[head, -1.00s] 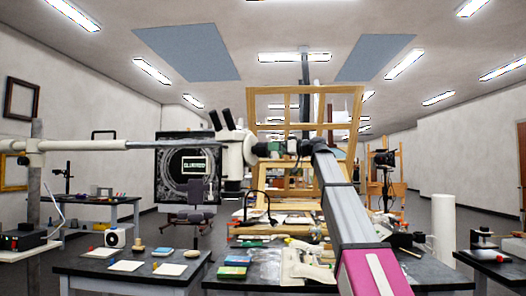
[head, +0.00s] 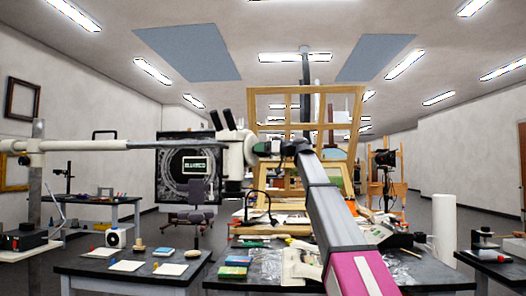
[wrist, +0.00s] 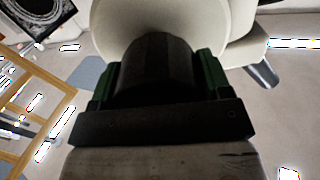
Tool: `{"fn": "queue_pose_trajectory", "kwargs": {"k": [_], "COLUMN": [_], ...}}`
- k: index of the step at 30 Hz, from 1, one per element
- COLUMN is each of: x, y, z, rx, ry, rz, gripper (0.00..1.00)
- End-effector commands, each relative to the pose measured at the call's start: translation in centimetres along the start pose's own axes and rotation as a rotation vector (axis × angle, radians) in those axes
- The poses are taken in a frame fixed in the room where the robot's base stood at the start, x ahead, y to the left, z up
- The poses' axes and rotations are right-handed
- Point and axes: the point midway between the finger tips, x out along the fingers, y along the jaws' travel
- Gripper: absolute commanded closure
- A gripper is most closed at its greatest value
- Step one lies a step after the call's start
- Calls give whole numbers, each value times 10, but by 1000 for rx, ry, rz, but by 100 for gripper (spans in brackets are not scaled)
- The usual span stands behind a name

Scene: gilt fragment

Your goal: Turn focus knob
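A white microscope head (head: 236,152) with black eyepieces hangs from a horizontal boom, left of my gripper. Its focus knob is a dark ribbed cylinder, filling the middle of the wrist view (wrist: 155,62) in front of a pale round housing (wrist: 222,28). My gripper (wrist: 160,72) has its green-padded fingers on either side of the knob. Both pads appear to touch its sides, with no clear gap. In the head view my gripper (head: 270,148) meets the right side of the microscope head, and the knob is mostly hidden there.
The white boom (head: 95,145) runs in from a post (head: 36,180) at the left. A wooden frame (head: 270,105) stands behind my arm. Below are dark worktables (head: 140,264) with papers, boxes and small tools. A white roll (head: 444,228) stands at the right.

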Motion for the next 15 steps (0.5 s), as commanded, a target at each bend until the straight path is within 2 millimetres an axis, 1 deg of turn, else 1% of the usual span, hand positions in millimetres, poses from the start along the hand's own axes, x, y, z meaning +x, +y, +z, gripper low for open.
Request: {"fn": "queue_pose_trajectory", "kwargs": {"k": [8, 15], "x": [0, 0], "y": [0, 0], "z": [0, 0], "rx": [12, 112], "ry": [0, -2], "rz": [0, 0], "gripper": [52, 52]}}
